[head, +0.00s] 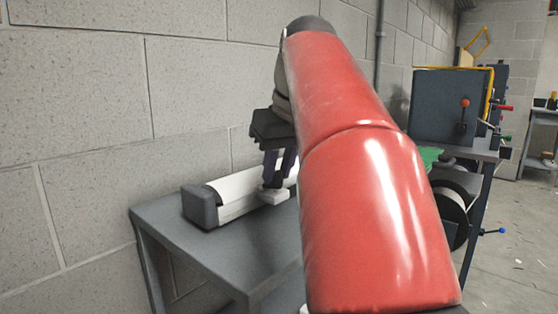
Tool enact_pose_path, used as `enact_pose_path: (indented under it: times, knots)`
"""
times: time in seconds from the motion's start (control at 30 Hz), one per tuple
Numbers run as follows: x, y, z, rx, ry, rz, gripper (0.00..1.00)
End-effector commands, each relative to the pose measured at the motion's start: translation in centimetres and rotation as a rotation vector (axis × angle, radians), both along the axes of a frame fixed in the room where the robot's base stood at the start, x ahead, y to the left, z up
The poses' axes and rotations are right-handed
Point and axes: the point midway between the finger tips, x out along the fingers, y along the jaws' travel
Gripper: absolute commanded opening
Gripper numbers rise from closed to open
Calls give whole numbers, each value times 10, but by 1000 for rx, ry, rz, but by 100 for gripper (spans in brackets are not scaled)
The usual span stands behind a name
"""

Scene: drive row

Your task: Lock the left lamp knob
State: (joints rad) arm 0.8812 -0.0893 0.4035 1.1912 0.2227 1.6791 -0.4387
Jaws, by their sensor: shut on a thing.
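A long lamp-like unit with a white rounded body (236,186) and a dark grey end cap (200,207) lies on a grey table against the wall. My gripper (272,181) points down at the unit's front side, with its dark fingertips closed together there. A small pale block (274,196) shows right under the fingertips. The fingers are shut on what appears to be the left lamp knob, which they mostly hide. Its turn position cannot be made out. My red arm covers the unit's right part.
The grey table (200,250) has bare top in front of the unit. The block wall (80,120) stands close behind. Open floor lies at far right.

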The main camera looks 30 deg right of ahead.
Motion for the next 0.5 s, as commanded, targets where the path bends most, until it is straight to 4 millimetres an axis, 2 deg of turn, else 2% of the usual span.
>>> enact_pose_path:
  times: [0.2, 0.5]
  knots:
    - [0, 2, 3, -1, 1, -187, 0]
    - [0, 3, 2, -1, 1, -380, 0]
